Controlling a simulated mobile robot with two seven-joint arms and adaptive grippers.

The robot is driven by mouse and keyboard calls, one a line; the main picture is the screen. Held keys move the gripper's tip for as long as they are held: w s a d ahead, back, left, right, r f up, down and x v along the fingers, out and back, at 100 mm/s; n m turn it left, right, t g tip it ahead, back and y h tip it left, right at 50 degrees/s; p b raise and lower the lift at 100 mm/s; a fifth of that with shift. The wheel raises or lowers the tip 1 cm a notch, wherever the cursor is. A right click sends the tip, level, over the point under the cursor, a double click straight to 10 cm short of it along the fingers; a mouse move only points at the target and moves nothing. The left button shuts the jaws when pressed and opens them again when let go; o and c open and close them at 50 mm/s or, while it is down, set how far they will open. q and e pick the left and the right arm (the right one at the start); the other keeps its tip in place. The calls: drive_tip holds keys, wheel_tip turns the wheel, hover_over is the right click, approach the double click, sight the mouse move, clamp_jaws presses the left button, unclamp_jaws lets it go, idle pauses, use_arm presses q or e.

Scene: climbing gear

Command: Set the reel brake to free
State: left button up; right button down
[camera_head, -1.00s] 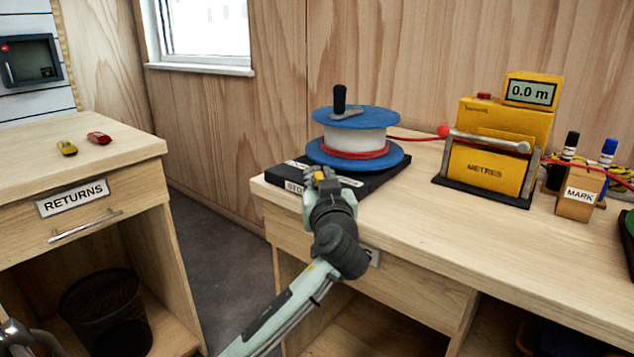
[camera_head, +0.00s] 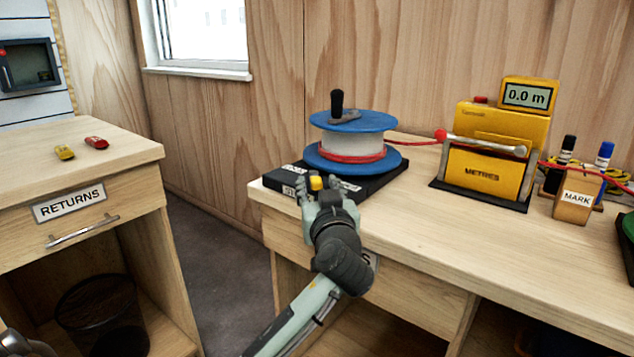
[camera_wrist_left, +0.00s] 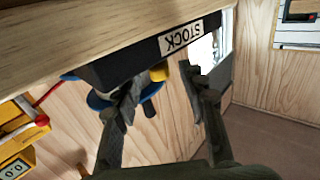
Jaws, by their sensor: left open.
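The reel (camera_head: 352,146), with blue flanges and a white hub wound with red cord, stands on a black base (camera_head: 385,181). A black crank handle (camera_head: 337,101) sits on top. A small yellow knob (camera_head: 316,183), which looks like the brake's, is at the base's front left. It also shows in the left wrist view (camera_wrist_left: 160,72), by the STOCK label (camera_wrist_left: 182,37). My left gripper (camera_head: 318,190) is open at the base's front edge, its fingers on either side of the knob. Contact cannot be told. The brake's setting is not readable. My right gripper is not in view.
A yellow metre counter (camera_head: 487,165) reading 0.0 m stands right of the reel, with the red cord running through it. A marker holder (camera_head: 575,205) is further right. The bench front (camera_head: 470,250) is clear. The RETURNS bench (camera_head: 90,150) stands left across a gap.

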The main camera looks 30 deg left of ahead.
use_arm(q)
drive_tip(key=v, duration=0.9)
drive_tip(key=shift+s+d, duration=0.3)
